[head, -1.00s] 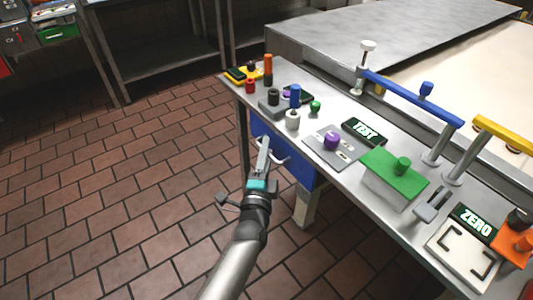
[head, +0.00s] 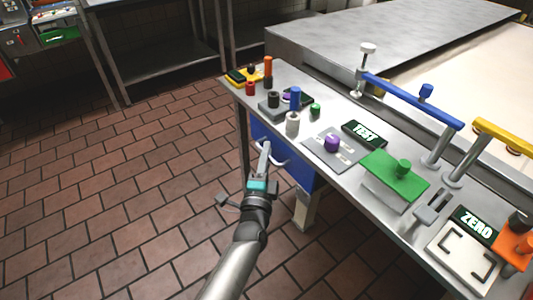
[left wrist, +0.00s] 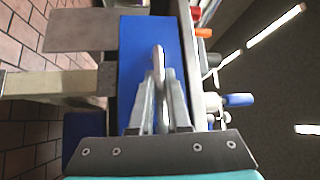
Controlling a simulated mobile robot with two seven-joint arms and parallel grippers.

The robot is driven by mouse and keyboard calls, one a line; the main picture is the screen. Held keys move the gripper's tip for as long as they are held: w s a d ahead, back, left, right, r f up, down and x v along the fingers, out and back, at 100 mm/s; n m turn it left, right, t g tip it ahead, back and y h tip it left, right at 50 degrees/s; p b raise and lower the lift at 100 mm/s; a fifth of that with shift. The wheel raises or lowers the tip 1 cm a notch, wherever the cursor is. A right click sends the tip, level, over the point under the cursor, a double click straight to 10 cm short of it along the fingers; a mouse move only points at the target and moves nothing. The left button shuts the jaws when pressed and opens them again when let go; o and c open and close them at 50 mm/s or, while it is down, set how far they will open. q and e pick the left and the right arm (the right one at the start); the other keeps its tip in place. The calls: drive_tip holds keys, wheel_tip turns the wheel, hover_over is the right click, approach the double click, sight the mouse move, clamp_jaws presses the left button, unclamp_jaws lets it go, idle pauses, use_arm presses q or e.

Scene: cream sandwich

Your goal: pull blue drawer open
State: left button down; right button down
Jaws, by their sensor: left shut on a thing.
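The blue drawer (head: 303,173) is under the near side of the metal worktable, with its blue front facing me. Its pale, bar-like handle (head: 281,161) sticks out from the front. My left gripper (head: 265,150) reaches up to the handle from below in the head view. In the left wrist view the two fingers (left wrist: 159,105) are shut on the handle (left wrist: 158,58), in front of the blue drawer front (left wrist: 134,45). I cannot tell whether the drawer stands out from the table. My right gripper is in neither view.
The worktable top (head: 330,112) carries several knobs and buttons, a green block (head: 394,178) and a blue bar handle (head: 412,99). A table leg (head: 304,209) stands below the drawer. The tiled floor (head: 120,200) to the left is clear.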

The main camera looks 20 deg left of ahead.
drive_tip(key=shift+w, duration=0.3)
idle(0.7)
use_arm(q)
drive_tip(key=shift+s, duration=0.1)
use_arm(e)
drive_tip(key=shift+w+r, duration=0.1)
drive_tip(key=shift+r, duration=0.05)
